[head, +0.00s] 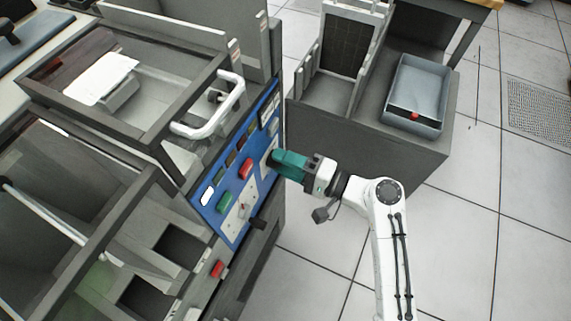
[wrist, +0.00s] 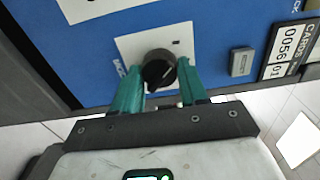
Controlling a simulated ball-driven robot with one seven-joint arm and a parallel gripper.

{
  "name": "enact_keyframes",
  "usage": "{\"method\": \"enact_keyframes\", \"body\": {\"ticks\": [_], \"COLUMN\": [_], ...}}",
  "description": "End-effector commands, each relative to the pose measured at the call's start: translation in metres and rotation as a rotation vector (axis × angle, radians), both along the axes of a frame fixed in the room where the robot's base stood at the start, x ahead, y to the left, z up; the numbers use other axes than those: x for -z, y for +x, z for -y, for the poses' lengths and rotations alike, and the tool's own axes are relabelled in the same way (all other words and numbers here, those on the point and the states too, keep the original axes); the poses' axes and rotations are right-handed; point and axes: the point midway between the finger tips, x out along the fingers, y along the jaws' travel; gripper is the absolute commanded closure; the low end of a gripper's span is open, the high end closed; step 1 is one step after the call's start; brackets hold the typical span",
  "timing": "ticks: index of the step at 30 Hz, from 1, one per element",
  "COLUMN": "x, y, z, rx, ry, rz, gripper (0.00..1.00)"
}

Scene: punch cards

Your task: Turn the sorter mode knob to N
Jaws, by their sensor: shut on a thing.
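The sorter mode knob (wrist: 159,68) is a round black knob on a white plate (wrist: 134,45), set in a blue panel. The plate carries small lettering at its left and a small dark mark at its upper right. My gripper (wrist: 157,72) has its two teal fingers on the left and right sides of the knob, shut on it. Which way the knob points cannot be read clearly. In the head view my gripper (head: 279,160) reaches the blue panel (head: 233,172) from the right and hides the knob.
In the wrist view, a grey button (wrist: 241,61) and a card counter (wrist: 292,45) are right of the knob. In the head view, the panel has a red button (head: 246,168) and a green button (head: 226,201). A grey bin (head: 415,95) sits at upper right. Open tiled floor lies right.

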Motion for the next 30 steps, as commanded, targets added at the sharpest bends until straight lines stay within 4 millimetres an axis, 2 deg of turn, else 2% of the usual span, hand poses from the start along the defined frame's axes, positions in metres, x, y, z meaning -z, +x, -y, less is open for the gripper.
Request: {"method": "enact_keyframes", "body": {"ticks": [18,19,26,30], "x": [0.0019,0.0019,0.0011,0.0007], "y": [-0.0010,-0.0010,-0.0005,-0.0004], "z": [0.0002,0.0002,0.0001,0.0001], "rx": [-0.001,-0.001,-0.001,-0.001], "ry": [-0.017,-0.017,-0.016,-0.016], "rz": [0.036,0.036,0.037,0.037], "gripper": [0.88,0.55,0.33,0.32]}}
